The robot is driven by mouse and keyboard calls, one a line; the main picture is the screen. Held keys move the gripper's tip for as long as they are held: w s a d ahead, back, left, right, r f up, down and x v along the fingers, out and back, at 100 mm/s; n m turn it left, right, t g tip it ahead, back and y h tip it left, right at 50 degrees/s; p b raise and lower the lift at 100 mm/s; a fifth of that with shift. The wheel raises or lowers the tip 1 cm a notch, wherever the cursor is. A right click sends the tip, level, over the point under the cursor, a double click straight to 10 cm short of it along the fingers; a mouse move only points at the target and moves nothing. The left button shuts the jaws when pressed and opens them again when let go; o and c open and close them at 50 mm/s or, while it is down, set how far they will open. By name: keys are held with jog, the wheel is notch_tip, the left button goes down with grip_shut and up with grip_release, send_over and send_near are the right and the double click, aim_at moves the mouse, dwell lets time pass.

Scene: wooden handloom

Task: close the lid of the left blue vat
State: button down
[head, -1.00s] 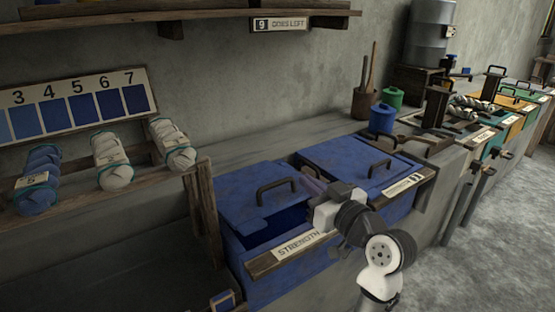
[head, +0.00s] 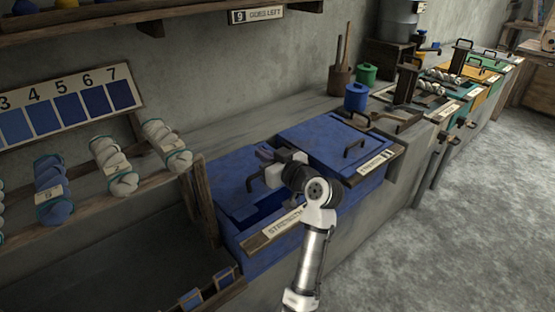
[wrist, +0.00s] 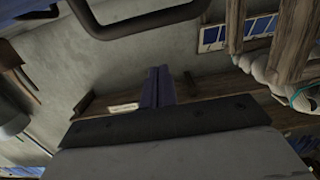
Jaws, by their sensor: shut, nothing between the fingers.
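The left blue vat (head: 268,245) has a "STRENGTH" label board on its front edge. Its blue lid (head: 232,172) leaves a dark gap at the front, so the vat stands partly open. The lid's dark handle (head: 250,181) is partly hidden by my gripper (head: 264,152), which is over the vat's right side. A dark handle loop (wrist: 150,22) crosses the top of the wrist view, apart from the fingers in the picture. My gripper's fingers (wrist: 157,84) are together and empty. Whether they touch the lid or handle cannot be told.
The right blue vat (head: 370,188) beside it has its lid (head: 322,140) down. A wooden rack (head: 205,200) with yarn skeins stands to the left. Blue and green pots (head: 356,96) stand behind at the right. The floor (head: 450,200) at the right is clear.

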jog(key=shift+s+d+f+p, duration=0.1)
jog(key=shift+s+f+p, duration=0.05)
jog(key=shift+f, duration=0.8)
jog(key=shift+s+d+f+p, duration=0.1)
jog(key=shift+f+p, duration=0.05)
jog(key=shift+f, duration=0.75)
jog(key=shift+f, duration=0.15)
jog(key=shift+t+y, duration=0.3)
jog(key=shift+t, duration=0.2)
jog(key=f+b, duration=0.1)
jog(key=b, duration=0.1)
jog(key=f+b, duration=0.2)
jog(key=b, duration=0.1)
jog(key=s+f+b, duration=0.1)
jog(key=b, duration=0.1)
jog(key=shift+s+d+f, duration=0.1)
jog(key=shift+d+f, duration=0.1)
jog(key=shift+d, duration=0.2)
jog(key=f+b, duration=0.2)
jog(key=s+f+b, duration=0.1)
jog(key=b, duration=0.1)
jog(key=shift+d+f, duration=0.2)
jog(key=shift+d, duration=0.1)
